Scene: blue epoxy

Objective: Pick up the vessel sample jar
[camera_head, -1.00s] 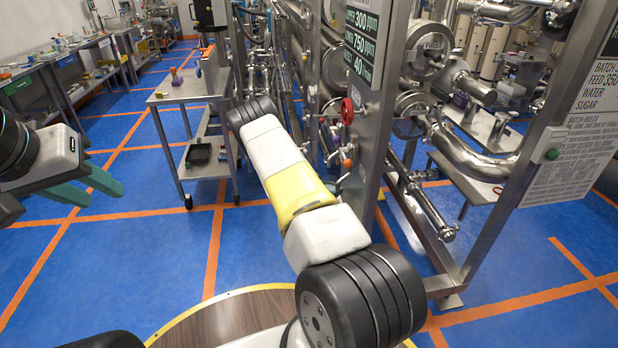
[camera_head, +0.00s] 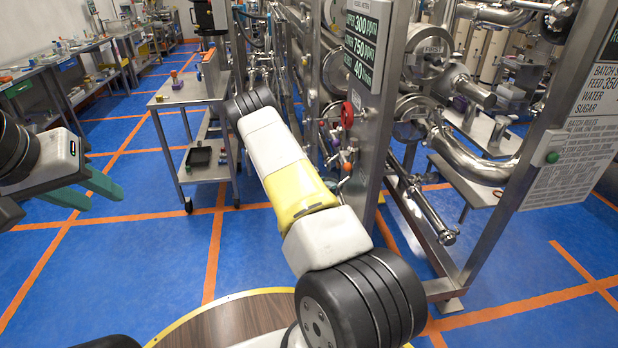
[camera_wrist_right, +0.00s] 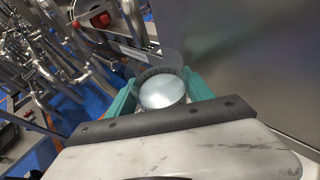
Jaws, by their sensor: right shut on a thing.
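In the right wrist view, a round jar with a pale, shiny top (camera_wrist_right: 162,92) sits between the green fingers of my right gripper (camera_wrist_right: 163,94). The gripper is shut on it. A dark grey ring-shaped part shows just behind the jar. The jar's lower body is hidden. In the head view I cannot make out the jar or my right gripper; my right arm reaches forward toward the steel equipment. My left gripper (camera_head: 86,190), with green fingers apart, is open and empty above the floor at the left.
A steel frame post with a display panel (camera_head: 362,45) stands close right of my right arm, with a red valve knob (camera_head: 347,115) and piping. A steel cart (camera_head: 190,97) stands left of that arm. Blue floor (camera_head: 120,255) is clear at the left.

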